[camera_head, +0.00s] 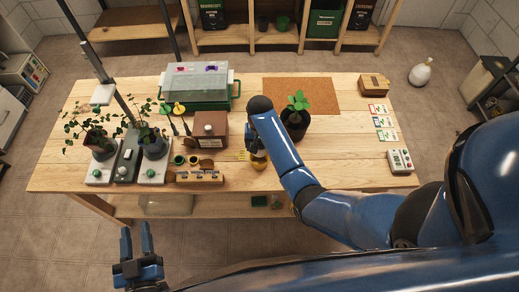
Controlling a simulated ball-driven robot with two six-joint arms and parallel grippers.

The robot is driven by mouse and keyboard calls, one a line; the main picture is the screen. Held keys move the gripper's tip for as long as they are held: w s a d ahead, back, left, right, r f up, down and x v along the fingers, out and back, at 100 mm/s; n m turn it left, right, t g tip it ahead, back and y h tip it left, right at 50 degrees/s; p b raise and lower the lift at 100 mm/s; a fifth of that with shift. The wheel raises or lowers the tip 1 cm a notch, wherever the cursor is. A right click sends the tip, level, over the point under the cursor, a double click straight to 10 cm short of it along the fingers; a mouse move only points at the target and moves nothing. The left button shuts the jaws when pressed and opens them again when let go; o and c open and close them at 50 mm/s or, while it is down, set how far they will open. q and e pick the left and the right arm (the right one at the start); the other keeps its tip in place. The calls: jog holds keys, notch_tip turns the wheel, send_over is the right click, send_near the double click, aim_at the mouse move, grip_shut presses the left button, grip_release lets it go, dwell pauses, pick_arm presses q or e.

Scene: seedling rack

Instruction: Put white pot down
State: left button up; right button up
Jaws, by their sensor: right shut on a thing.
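I cannot make out a white pot. My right gripper (257,146) reaches over the table's middle, largely covered by my own blue arm, and is shut on a small yellowish thing (259,161) just below it. The thing's shape is partly hidden, and I cannot tell whether it touches the table. A leafy seedling stands in a dark pot (295,127) just right of my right gripper. Two more plants, in a dark grey pot (101,148) and a blue-grey pot (153,149), stand at the left. My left gripper (137,238) is open and empty, in front of the table.
The wooden table (345,160) has a green-based propagator box (199,98) at the back, a brown box (210,127), a wooden block (199,177) in front and a cork mat (322,92) behind the seedling. Cards (383,122) and a device (400,160) lie right. Bare wood lies right of the seedling.

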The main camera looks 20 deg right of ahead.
aim_at(260, 146)
jog(key=f+b, duration=0.1)
jog(key=f, duration=0.1)
jog(key=f+b, duration=0.1)
jog(key=shift+w+f, duration=0.2)
jog(key=shift+f, duration=0.15)
jog(key=shift+w+d+f+b, duration=0.1)
jog(key=shift+w+f+b, duration=0.1)
jog(key=shift+b, duration=0.15)
jog(key=shift+s+r, duration=0.15)
jog(key=shift+s, duration=0.15)
jog(key=shift+f, duration=0.65)
pick_arm(q)
jog(key=f, duration=0.2)
jog(key=w+f, duration=0.1)
jog(key=shift+d+f, duration=0.25)
jog(key=shift+f, duration=0.1)
pick_arm(e)
jog(key=o, duration=1)
jog(key=shift+r, duration=0.15)
